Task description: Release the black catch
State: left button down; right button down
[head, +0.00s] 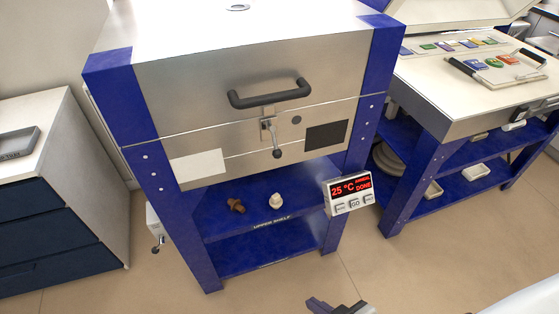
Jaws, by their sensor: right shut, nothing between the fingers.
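The kiln (170,85) is a steel box with blue corner posts, and its lid is down. The catch (268,128) sits at the front middle, across the seam between lid and body. Its lever hangs down, slightly tilted, and ends in a black knob (277,153). A black bar handle (270,98) is on the lid just above it. My right gripper (318,303) is at the bottom edge, partly cut off, shut and empty. It is well in front of the kiln and apart from the catch. My left gripper is out of view.
A controller (350,205) reading 25 °C and DONE hangs at the kiln's right front. The upper shelf (240,223) holds a brown piece (236,205) and a white piece (276,200). A worktable (430,75) stands right, a drawer cabinet (55,210) left. The floor in front is clear.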

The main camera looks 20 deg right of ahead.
aim_at(277, 154)
jog(key=k, duration=1.3)
jog(key=u, duration=0.55)
jog(key=i, duration=1.8)
jog(key=z, duration=0.7)
